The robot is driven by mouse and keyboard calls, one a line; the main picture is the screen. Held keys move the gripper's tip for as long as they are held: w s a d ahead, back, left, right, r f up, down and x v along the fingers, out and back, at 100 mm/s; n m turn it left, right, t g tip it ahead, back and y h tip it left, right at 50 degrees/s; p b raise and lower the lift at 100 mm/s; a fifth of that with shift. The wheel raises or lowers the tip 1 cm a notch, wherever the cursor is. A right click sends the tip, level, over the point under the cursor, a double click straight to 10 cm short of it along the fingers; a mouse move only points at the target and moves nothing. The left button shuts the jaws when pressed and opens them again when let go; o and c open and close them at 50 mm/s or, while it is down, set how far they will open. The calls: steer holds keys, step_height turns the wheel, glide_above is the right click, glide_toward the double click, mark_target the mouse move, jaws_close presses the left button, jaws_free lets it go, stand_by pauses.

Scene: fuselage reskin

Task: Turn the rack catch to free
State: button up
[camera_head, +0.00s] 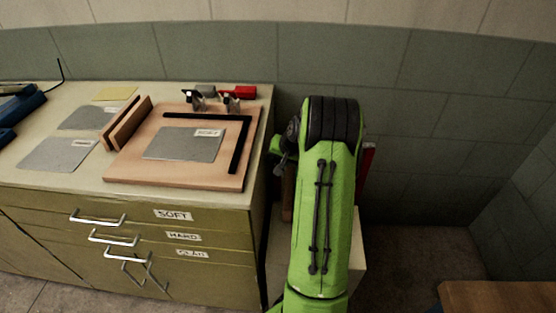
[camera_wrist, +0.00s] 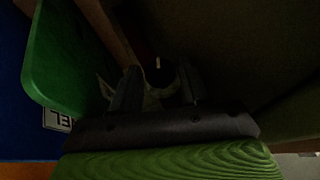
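In the wrist view, my gripper (camera_wrist: 158,88) shows as two dark fingers standing apart, with a gap between them. Just beyond the fingertips, in line with the gap, is a dark rounded part with a small pale mark (camera_wrist: 158,62); it may be the rack catch, but the view is too dark to be sure. I cannot tell whether the fingers touch it. In the head view, my green arm reaches down to the right of the workbench and hides my gripper and most of what stands there.
A green panel (camera_wrist: 75,55) and a partly hidden label (camera_wrist: 56,119) are close on the left in the wrist view. The workbench (camera_head: 60,190) holds a wooden board (camera_head: 175,180) with a grey sheet (camera_head: 183,145). A red part (camera_head: 368,160) shows beside my arm.

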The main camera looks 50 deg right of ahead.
steer(key=c, duration=0.7)
steer(key=shift+w+a+g+h+p, duration=0.1)
steer(key=shift+g+h+p, duration=0.25)
steer(key=shift+g, duration=0.35)
steer(key=o, duration=0.8)
steer(key=shift+c, duration=0.2)
steer(key=shift+r, duration=0.1)
steer(key=p+v, duration=0.4)
steer(key=v, duration=1.1)
steer(key=shift+s+a+r, duration=0.15)
steer(key=shift+s+r, duration=0.1)
